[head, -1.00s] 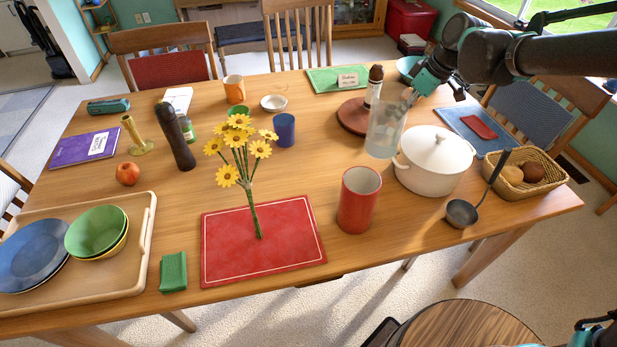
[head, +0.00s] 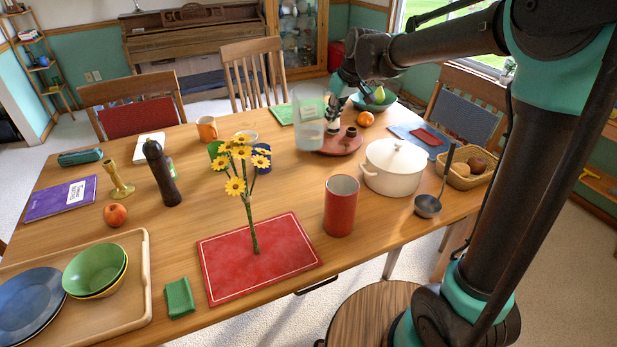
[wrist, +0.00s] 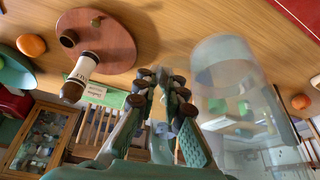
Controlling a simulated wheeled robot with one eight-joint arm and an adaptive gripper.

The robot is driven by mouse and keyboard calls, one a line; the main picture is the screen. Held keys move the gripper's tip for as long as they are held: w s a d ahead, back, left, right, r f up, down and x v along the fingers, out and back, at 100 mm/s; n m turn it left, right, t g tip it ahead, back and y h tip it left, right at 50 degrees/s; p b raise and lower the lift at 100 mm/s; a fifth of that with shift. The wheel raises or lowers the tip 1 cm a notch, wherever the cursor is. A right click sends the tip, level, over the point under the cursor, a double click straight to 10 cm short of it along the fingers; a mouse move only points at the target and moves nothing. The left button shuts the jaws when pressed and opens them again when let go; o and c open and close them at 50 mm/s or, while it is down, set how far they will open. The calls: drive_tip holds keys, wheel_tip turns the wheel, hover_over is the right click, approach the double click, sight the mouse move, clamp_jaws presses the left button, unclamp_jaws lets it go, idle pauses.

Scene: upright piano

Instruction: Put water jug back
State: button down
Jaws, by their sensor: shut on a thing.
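The water jug (head: 308,122) is clear and pale, and stands out left of the round red-brown tray (head: 340,146) in the head view. It looks roughly upright; I cannot tell whether its base touches the table. My gripper (head: 337,100) is at the jug's right side, above the tray, and is shut on the jug, though the grip itself is hard to see. In the wrist view the jug (wrist: 232,85) is right of my fingers (wrist: 160,78).
The white lidded pot (head: 393,168) and red cylinder (head: 341,206) stand nearer. An orange (head: 365,118) and green bowl (head: 376,103) lie behind the tray. Yellow flowers (head: 240,165) and a blue mug (head: 261,157) are left of the jug. Bare wood lies between mug and tray.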

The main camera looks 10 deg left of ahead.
wheel_tip(320, 180, down, 18)
drive_tip(key=shift+r, duration=0.1)
idle(0.4)
drive_tip(key=c, duration=2.1)
unclamp_jaws()
drive_tip(key=shift+f, duration=0.2)
drive_tip(key=o, duration=0.5)
drive_tip(key=shift+r, duration=0.1)
drive_tip(key=v, duration=1.2)
drive_tip(key=s+d+f+m+h, duration=0.1)
drive_tip(key=s+d+f+m, duration=0.2)
drive_tip(key=s+d, duration=0.4)
drive_tip(key=s+d+f+m+t+h, duration=0.1)
drive_tip(key=s+d+f+m, duration=0.2)
drive_tip(key=s+d, duration=0.4)
drive_tip(key=s+d+f+m+h, duration=0.1)
drive_tip(key=s+d+f+m, duration=0.2)
drive_tip(key=s+d, duration=0.5)
drive_tip(key=shift+d+f+m+h, duration=0.15)
drive_tip(key=shift+d+f, duration=0.15)
drive_tip(key=shift+d, duration=0.5)
drive_tip(key=shift+d+f+m+h, duration=0.1)
drive_tip(key=shift+d+f, duration=0.15)
drive_tip(key=shift+d, duration=0.55)
drive_tip(key=shift+d+f+m+h, duration=0.15)
drive_tip(key=shift+d+f, duration=0.15)
drive_tip(key=shift+d, duration=0.45)
